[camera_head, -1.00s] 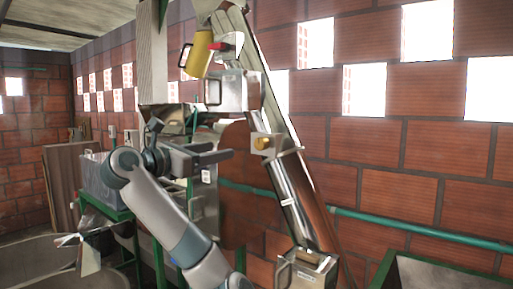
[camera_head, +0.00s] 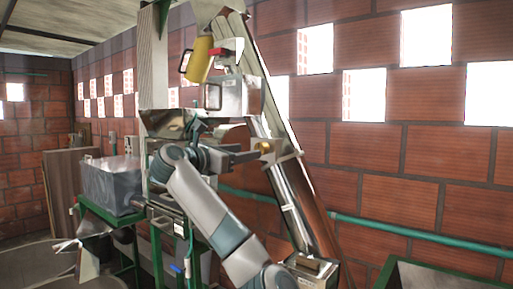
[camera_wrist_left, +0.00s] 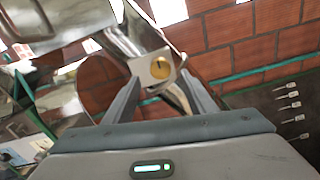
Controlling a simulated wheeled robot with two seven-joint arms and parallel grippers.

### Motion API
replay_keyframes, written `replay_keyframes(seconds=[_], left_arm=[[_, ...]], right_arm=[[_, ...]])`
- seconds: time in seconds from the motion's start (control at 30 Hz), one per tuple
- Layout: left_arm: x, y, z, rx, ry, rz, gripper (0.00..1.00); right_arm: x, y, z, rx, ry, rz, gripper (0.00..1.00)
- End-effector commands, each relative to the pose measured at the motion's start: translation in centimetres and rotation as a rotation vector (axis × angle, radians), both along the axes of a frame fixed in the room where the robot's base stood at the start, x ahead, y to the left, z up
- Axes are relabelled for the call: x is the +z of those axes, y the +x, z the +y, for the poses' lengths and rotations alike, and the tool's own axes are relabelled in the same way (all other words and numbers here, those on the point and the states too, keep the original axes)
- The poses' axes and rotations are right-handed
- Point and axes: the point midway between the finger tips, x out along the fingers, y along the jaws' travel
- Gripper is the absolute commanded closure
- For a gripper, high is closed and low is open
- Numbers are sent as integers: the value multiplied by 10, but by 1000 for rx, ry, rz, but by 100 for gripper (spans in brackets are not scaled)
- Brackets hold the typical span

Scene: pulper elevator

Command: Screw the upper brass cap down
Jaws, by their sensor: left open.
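The brass cap (camera_head: 264,147) sits on a metal bracket on the side of the slanted elevator tube. It also shows in the left wrist view (camera_wrist_left: 160,68), round and face-on, in front of a square metal plate. My left gripper (camera_head: 252,156) is open and empty, its fingertips close to the cap in the head view. In the left wrist view the cap appears between the two open fingers (camera_wrist_left: 160,77), a little beyond their tips. I cannot tell whether any finger touches the bracket. My right gripper is not in view.
A yellow jug-like part (camera_head: 200,60) and a red handle (camera_head: 219,51) are above. The slanted metal tube (camera_head: 292,195) runs down to a metal box at the bottom. A green pipe (camera_head: 400,222) runs along the brick wall. A grey bin (camera_head: 112,187) stands at left.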

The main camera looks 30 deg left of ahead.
Motion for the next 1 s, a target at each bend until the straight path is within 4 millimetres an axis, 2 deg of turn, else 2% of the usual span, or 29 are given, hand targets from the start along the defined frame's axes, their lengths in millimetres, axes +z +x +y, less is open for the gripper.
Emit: replay_keyframes(seconds=[0.2, 0.4, 0.83, 1.0], left_arm=[[1, 37, -5, -3, 1, 2, 49], [0, 57, -6, -2, 1, 1, 49], [0, 63, -7, 0, 1, 0, 49], [0, 63, -7, 0, 1, 0, 90]], right_arm=[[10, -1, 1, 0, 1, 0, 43], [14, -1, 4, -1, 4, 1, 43], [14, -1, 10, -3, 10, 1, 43], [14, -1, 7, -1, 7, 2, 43]])
